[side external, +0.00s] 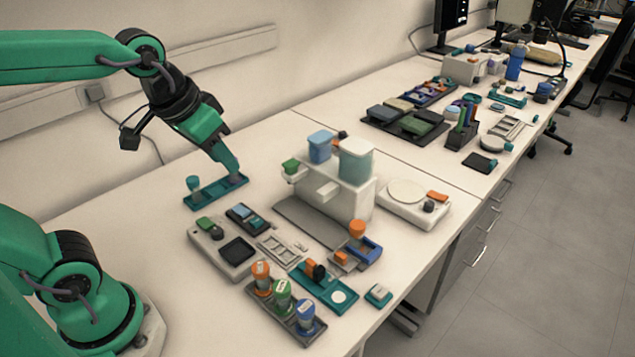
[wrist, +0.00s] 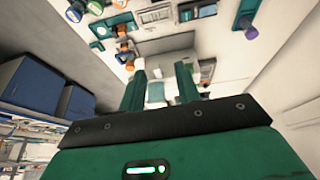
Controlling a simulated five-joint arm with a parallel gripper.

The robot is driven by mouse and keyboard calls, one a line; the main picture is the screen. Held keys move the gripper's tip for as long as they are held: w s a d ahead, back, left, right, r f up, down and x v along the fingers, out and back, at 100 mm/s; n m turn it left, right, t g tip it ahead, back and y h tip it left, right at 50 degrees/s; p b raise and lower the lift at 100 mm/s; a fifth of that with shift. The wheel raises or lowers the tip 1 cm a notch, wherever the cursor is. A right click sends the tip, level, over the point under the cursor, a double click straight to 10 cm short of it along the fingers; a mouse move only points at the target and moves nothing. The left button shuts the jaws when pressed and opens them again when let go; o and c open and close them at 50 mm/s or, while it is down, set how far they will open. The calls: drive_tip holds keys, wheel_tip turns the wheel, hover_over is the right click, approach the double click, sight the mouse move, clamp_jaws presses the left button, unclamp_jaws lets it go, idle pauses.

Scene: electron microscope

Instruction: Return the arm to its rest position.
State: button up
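My gripper (side external: 234,168) is raised over the left end of the bench in the side view, pointing down and to the right. Its tips overlap the right part of a teal strip holder (side external: 205,195) in that picture; the height between them is hard to judge. In the wrist view my gripper (wrist: 160,70) shows two teal fingers standing apart, with nothing held between them. The holder's purple knob (wrist: 250,33) is well to the right of the fingers there. My arm reaches in from the left, bent at the elbow.
A white machine with a teal container (side external: 356,160) stands right of my gripper. In front are a grey control box (side external: 222,262) and a rack of capped vials (side external: 282,312). A wall rail (side external: 222,46) runs behind the arm. Bare bench (side external: 120,215) lies at left.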

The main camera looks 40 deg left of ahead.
drive_tip(key=shift+t, duration=0.4)
drive_tip(key=shift+s+a+f, duration=0.25)
drive_tip(key=shift+s+a, duration=0.1)
drive_tip(key=shift+s, duration=0.45)
drive_tip(key=shift+s+a+f, duration=0.25)
drive_tip(key=shift+s+a, duration=0.1)
drive_tip(key=shift+s, duration=0.4)
drive_tip(key=shift+s+a+f, duration=0.25)
drive_tip(key=shift+s+a, duration=0.1)
drive_tip(key=shift+s, duration=0.45)
